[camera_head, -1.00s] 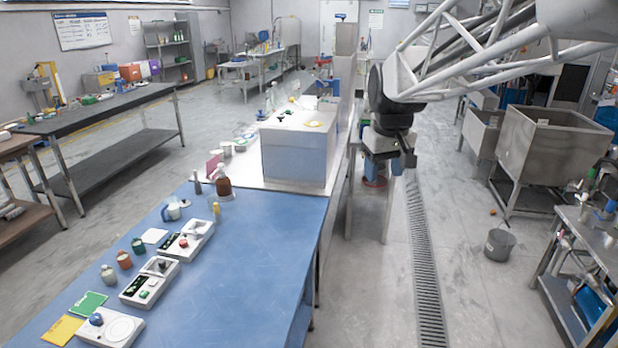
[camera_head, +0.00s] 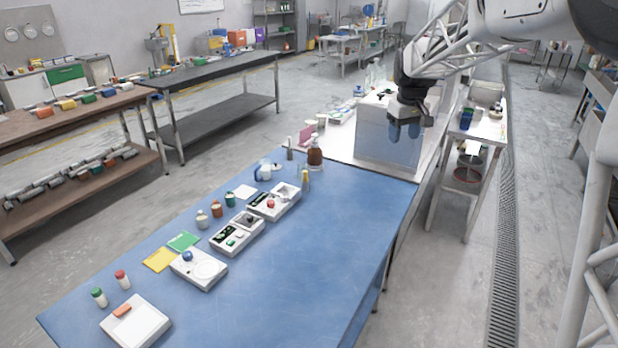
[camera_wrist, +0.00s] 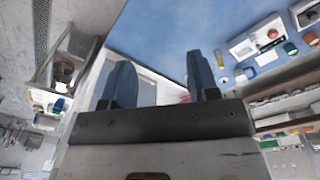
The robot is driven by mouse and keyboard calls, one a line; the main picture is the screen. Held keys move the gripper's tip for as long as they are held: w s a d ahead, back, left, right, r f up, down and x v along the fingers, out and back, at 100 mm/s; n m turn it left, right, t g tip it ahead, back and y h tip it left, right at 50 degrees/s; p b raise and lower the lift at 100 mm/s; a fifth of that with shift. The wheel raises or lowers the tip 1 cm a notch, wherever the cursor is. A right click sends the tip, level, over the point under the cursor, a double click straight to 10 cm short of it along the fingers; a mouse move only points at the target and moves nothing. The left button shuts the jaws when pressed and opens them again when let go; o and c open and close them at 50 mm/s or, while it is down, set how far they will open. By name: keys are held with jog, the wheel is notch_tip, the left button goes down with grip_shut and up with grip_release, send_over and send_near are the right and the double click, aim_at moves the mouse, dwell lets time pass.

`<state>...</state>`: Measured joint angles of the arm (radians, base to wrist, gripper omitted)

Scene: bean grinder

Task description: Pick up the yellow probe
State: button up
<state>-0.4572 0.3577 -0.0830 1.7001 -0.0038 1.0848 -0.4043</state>
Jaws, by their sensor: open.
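My gripper (camera_head: 404,131) is open with blue fingers pointing down. In the head view it overlaps the pale box, to the right of and above the yellow object, apart from it. In the wrist view both fingers (camera_wrist: 162,78) show apart with nothing between them.
The pale box (camera_head: 375,145) stands on a white counter behind the blue table. White devices, including a scale (camera_head: 198,268), small jars (camera_head: 216,208) and cards (camera_head: 160,259) line the table's left side. The table's right half is clear.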

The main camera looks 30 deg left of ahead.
jog(key=w+a+f+n, duration=0.2)
jog(key=w+a+f, duration=0.15)
jog(key=a, duration=0.55)
jog(key=w+a+f+n, duration=0.1)
jog(key=w+a+f, duration=0.3)
jog(key=a, duration=0.5)
jog(key=n+g, duration=0.1)
jog(key=n, duration=0.2)
send_over(305, 171)
jog(key=f, duration=1.3)
jog(key=shift+w+d, duration=0.2)
jog(key=shift+d, duration=0.05)
jog(key=shift+f, duration=1.2)
jog(key=shift+f, duration=0.1)
jog(key=shift+s+a+f, duration=0.1)
jog(key=shift+f, duration=1.2)
jog(key=shift+s+a+f, duration=0.1)
jog(key=shift+f, duration=1.15)
jog(key=c, duration=1)
